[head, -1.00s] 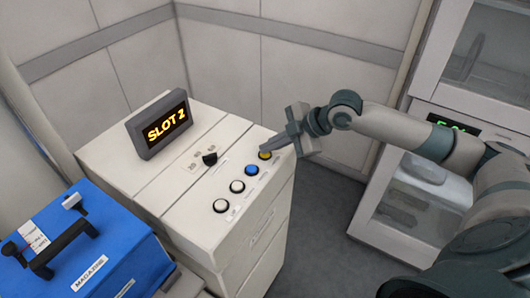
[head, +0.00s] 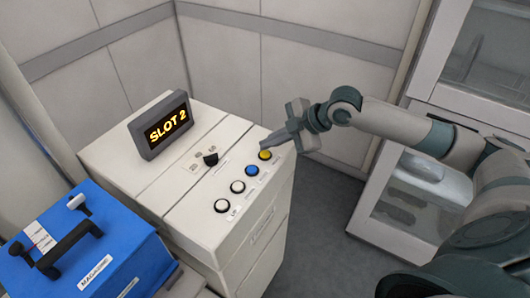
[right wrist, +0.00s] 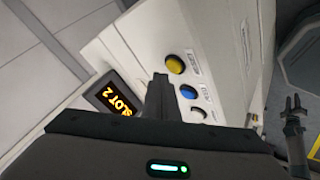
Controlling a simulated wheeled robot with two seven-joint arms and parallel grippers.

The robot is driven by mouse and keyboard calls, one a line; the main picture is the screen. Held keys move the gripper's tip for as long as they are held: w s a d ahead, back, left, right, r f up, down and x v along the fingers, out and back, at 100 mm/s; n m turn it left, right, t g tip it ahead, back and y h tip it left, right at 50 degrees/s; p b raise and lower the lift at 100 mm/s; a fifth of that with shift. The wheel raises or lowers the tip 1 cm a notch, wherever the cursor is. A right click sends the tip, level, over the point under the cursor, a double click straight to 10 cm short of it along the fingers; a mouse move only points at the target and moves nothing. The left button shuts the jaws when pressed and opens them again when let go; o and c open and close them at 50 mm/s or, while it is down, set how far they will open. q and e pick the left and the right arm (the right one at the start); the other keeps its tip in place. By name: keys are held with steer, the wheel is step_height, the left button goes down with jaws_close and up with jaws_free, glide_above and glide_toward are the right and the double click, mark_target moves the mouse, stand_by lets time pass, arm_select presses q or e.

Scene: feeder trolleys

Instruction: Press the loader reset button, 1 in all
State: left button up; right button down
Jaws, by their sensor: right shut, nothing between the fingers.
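A white cabinet (head: 140,185) carries a row of round buttons: a yellow button (head: 265,155), a blue button (head: 252,170) and two white ones (head: 237,187). Their small labels are too blurred to read, so I cannot tell which one is the loader reset. My right gripper (head: 265,146) is shut and empty, its tip close to the yellow button. In the right wrist view its fingers (right wrist: 160,82) show beside the yellow button (right wrist: 175,64) and blue button (right wrist: 188,92); contact is not visible. A dark gripper, apparently my left (right wrist: 293,102), shows small at the right edge there.
A tilted display (head: 164,125) reading SLOT 2 stands on the cabinet, with a black knob (head: 210,159) near it. A blue magazine box (head: 130,250) with a black handle is at lower left. A glass-doored cabinet (head: 365,215) stands at right. Grey floor lies between.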

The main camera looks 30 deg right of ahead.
mark_target(269, 154)
steer(key=shift+r+p, duration=2.3)
steer(key=shift+r, duration=0.2)
